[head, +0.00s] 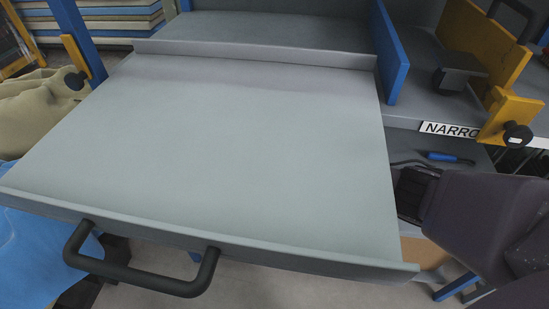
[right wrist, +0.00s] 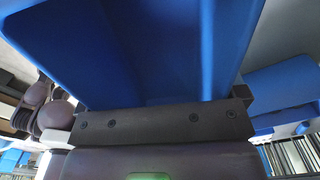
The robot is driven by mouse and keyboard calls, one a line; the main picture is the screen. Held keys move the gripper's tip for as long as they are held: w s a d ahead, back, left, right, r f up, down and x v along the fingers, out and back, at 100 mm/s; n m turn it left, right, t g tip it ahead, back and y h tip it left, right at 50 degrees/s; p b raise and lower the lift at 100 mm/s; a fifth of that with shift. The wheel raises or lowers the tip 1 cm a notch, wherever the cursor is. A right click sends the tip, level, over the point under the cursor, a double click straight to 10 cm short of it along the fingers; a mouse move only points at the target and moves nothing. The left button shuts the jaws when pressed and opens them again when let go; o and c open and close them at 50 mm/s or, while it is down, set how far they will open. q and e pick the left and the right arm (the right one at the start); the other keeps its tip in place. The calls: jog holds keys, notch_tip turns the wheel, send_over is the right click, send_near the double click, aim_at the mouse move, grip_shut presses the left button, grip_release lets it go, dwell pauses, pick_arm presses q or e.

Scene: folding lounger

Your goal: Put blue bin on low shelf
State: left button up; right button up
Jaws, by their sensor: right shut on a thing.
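The blue bin (right wrist: 150,45) fills the upper middle of the right wrist view, close to the camera. My right gripper (right wrist: 165,118) is shut on it at its near edge. In the head view my right gripper (head: 414,192) reaches in from the right, beside and partly beneath the pulled-out grey tray. The bin is hidden there, apparently by the tray. A lower grey shelf surface (head: 405,150) shows in part right of the tray, under the NARRO label; the tray covers the rest. My left gripper is not in view.
The grey tray (head: 220,150) with a black handle (head: 140,278) spans the head view. A blue-handled tool (head: 445,157) lies right of it. Yellow brackets (head: 512,115) stand at the right. A beige sack (head: 40,110) and a blue item (head: 40,255) lie left.

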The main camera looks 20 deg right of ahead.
jog(key=w+d+b, duration=0.1)
jog(key=w, duration=0.1)
jog(key=w+d, duration=0.2)
jog(key=w, duration=0.1)
jog(key=w+d+b, duration=0.1)
jog(key=w+d, duration=0.1)
jog(key=w, duration=0.1)
jog(key=shift+d+f+b, duration=0.1)
jog(key=shift+f+b, duration=0.1)
jog(key=shift+b, duration=0.1)
jog(key=shift+w+d, duration=0.1)
jog(key=shift+w+d+r, duration=0.1)
jog(key=shift+w+d, duration=0.1)
jog(key=shift+w+d+b, duration=0.3)
jog(key=shift+w+b, duration=0.1)
jog(key=shift+w, duration=0.05)
jog(key=f, duration=0.1)
jog(key=f+b, duration=0.1)
jog(key=f, duration=0.1)
jog(key=shift+s+a+f, duration=0.1)
jog(key=shift+s+f, duration=0.05)
jog(key=shift+s, duration=0.05)
jog(key=shift+w+f, duration=0.1)
jog(key=shift+f, duration=0.15)
jog(key=shift+r, duration=0.3)
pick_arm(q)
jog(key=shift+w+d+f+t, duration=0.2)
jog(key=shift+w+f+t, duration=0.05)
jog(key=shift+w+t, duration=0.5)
